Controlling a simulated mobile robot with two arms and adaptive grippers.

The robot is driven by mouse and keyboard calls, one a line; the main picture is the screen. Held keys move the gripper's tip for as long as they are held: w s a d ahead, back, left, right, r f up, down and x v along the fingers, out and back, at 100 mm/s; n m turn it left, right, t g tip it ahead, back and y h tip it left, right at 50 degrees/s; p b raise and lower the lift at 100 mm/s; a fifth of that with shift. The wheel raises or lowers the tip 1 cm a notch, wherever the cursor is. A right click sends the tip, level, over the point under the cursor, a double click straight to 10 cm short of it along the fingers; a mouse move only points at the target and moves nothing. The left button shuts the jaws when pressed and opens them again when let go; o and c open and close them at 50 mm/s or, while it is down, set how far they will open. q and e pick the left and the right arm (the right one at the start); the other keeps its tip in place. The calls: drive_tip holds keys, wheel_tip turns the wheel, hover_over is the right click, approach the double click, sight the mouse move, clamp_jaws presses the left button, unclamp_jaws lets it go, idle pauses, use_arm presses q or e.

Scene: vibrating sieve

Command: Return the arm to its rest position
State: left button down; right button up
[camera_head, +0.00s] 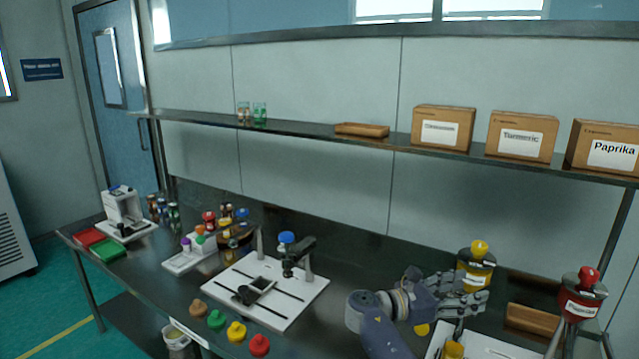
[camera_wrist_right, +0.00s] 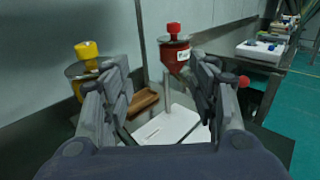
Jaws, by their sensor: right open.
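My right gripper (camera_head: 472,292) is over the right part of the dark table, with its fingers pointing right. In the right wrist view my right gripper (camera_wrist_right: 162,88) has its two fingers wide apart with nothing held between them. A yellow-lidded container (camera_head: 477,268) stands just behind the fingers, and a red-lidded container (camera_head: 581,304) stands further right on a stand. Both also show in the wrist view, the yellow lid (camera_wrist_right: 87,50) at left and the red container (camera_wrist_right: 174,54) beyond the gap. My left gripper is not in view.
A white plate (camera_head: 480,345) lies near my right gripper, with a wooden tray (camera_head: 532,319) behind it. A white sieve base (camera_head: 245,310) is left of my arm, with coloured knobs (camera_head: 236,331) along the front. A shelf (camera_head: 330,133) with labelled boxes (camera_head: 443,128) runs above.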

drive_tip(key=s+a+f+m+g+y, duration=0.1)
drive_tip(key=s+f+m+y, duration=0.35)
drive_tip(key=s+f, duration=0.6)
drive_tip(key=s+a+f+m+y, duration=0.1)
drive_tip(key=s+f+m+y, duration=0.5)
drive_tip(key=f, duration=0.8)
drive_tip(key=s+a+f+m+y, duration=0.3)
drive_tip(key=s, duration=0.9)
drive_tip(key=s+a+r+m+y, duration=0.2)
drive_tip(key=s+a+m, duration=0.1)
drive_tip(key=s, duration=0.3)
drive_tip(key=s+a+r+m+y, duration=0.2)
drive_tip(key=s+a+r, duration=0.1)
drive_tip(key=s, duration=0.3)
wheel_tip(320, 180, down, 26)
drive_tip(key=s, duration=0.1)
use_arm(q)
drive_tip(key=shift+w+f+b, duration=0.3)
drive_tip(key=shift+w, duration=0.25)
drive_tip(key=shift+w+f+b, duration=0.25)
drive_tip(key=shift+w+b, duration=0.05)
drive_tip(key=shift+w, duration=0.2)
use_arm(e)
drive_tip(key=s+d+f+g, duration=0.2)
drive_tip(key=s+d+f, duration=0.1)
drive_tip(key=s+f, duration=1.4)
drive_tip(key=shift+s+f, duration=0.35)
drive_tip(key=shift+f, duration=0.1)
